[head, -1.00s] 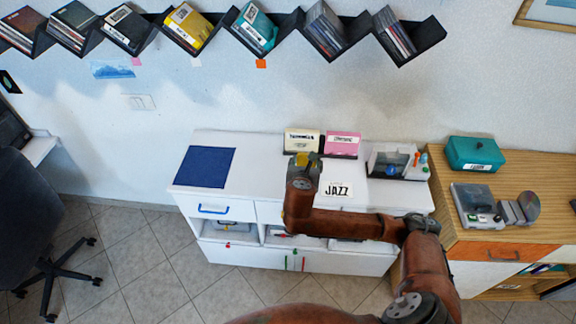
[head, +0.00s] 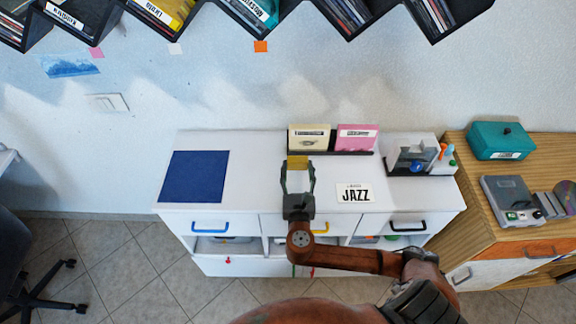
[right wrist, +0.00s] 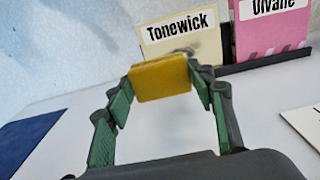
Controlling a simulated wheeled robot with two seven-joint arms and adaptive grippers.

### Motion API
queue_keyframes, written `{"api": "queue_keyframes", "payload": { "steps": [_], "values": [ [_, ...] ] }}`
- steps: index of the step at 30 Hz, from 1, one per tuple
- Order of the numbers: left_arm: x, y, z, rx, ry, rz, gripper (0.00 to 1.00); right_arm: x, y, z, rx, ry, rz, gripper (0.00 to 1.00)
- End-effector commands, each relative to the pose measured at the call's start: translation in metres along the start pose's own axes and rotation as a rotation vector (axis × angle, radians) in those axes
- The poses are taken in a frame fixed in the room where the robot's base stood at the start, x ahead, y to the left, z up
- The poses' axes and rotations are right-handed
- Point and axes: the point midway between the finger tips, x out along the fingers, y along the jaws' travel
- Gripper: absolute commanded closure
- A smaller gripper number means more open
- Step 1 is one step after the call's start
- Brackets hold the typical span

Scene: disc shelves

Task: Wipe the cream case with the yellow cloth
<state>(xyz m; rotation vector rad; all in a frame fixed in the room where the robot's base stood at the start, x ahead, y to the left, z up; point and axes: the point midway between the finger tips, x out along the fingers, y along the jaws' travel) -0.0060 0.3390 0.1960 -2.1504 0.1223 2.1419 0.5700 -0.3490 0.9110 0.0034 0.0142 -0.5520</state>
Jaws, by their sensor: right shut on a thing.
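The cream case (head: 309,136) stands upright at the back of the white cabinet top, and its label reads Tonewick in the right wrist view (right wrist: 183,39). My right gripper (head: 298,164) is shut on the yellow cloth (head: 298,162), a small folded block between its fingertips. In the right wrist view the cloth (right wrist: 160,79) is in front of the cream case and covers its lower left part. I cannot tell whether the cloth touches the case. My left gripper is not in view.
A pink case (head: 357,137) stands right beside the cream case on the same dark stand. A JAZZ card (head: 355,193) and a blue mat (head: 194,177) lie on the white top (head: 250,165). Disc shelves (head: 345,28) hang above.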

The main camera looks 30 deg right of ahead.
Motion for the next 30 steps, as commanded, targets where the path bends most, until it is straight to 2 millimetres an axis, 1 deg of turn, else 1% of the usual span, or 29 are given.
{"api": "queue_keyframes", "payload": {
  "steps": [1, 4, 8, 21, 25, 30],
  "values": [
    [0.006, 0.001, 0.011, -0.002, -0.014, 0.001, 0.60, 0.001, 0.001, -0.009, -0.002, -0.004, 0.001, 0.70],
    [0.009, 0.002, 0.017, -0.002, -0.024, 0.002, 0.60, 0.002, 0.001, -0.012, -0.001, -0.011, 0.001, 0.70],
    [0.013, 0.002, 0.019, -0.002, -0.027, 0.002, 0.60, 0.009, 0.003, -0.011, 0.000, -0.015, 0.003, 0.70],
    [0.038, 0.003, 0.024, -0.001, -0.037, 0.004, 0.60, 0.051, 0.003, -0.012, -0.001, -0.013, 0.003, 0.70],
    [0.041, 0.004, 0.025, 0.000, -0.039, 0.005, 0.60, 0.058, 0.001, -0.011, -0.001, -0.013, 0.001, 0.70],
    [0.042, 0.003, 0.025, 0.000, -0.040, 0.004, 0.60, 0.061, 0.001, -0.009, 0.000, -0.013, 0.000, 0.70]
  ]
}}
